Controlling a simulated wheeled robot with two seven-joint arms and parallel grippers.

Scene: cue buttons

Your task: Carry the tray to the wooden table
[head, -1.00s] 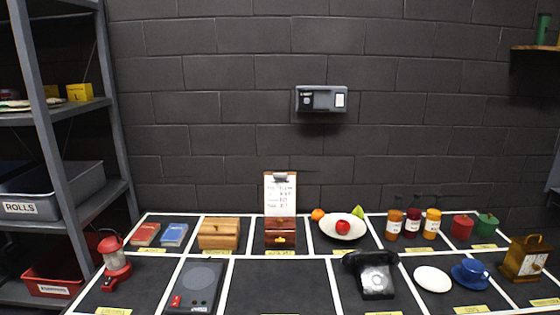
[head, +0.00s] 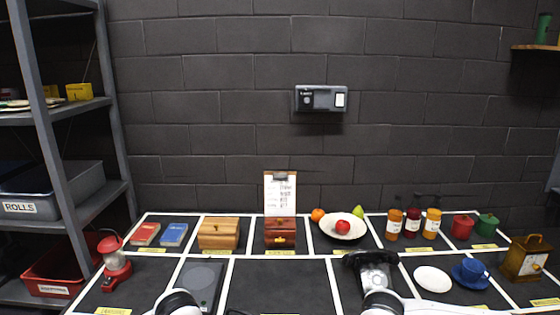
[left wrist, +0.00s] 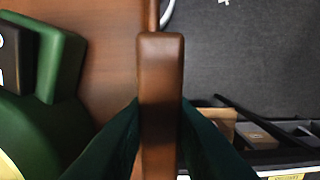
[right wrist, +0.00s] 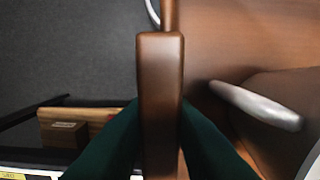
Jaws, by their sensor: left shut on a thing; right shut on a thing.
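The tray is a brown wooden board (left wrist: 112,40) with a raised brown handle at each end; it also shows in the right wrist view (right wrist: 250,35). My left gripper (left wrist: 160,125) is shut on one handle (left wrist: 160,65), a dark green finger on each side. My right gripper (right wrist: 160,125) is shut on the other handle (right wrist: 160,65) in the same way. A green object (left wrist: 62,60) lies over the tray at the left gripper's side. A blurred silvery object (right wrist: 262,105) is over it at the right gripper's side. The tray is out of the head view, and I see no wooden table.
In the head view a dark table with white dividing lines (head: 280,280) holds a red lantern (head: 114,265), a black telephone (head: 374,272), bottles, boxes and a plate of fruit. A grey shelf (head: 60,130) stands at the left. A black block wall closes the back.

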